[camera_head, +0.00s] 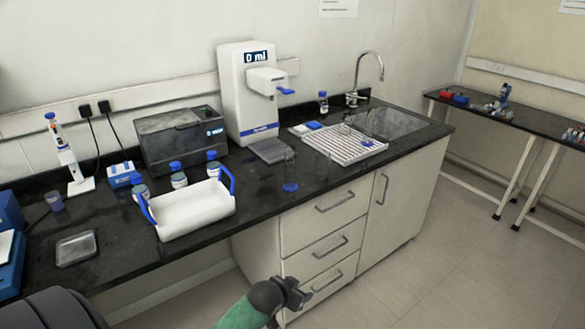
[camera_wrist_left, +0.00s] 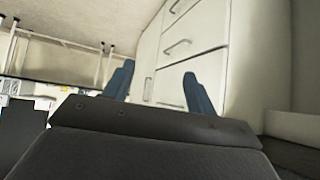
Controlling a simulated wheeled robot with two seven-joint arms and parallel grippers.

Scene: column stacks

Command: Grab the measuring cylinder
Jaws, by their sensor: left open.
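The measuring cylinder (camera_head: 290,172) is a clear, slim vessel with a blue base. It stands upright on the black counter near the front edge, right of the white carrier. My left gripper (camera_head: 292,296) is low in front of the drawers, below the counter top and well apart from the cylinder. In the left wrist view my left gripper (camera_wrist_left: 158,82) has its two blue fingers spread with nothing between them. The cylinder does not show in that view. My right gripper is not in view.
A white carrier with blue handles (camera_head: 198,210) stands left of the cylinder. A white dispenser (camera_head: 246,100) is behind it, and a white drying rack (camera_head: 335,150) with glassware is behind right. The drawer front (camera_head: 325,215) lies between my left gripper and the counter top.

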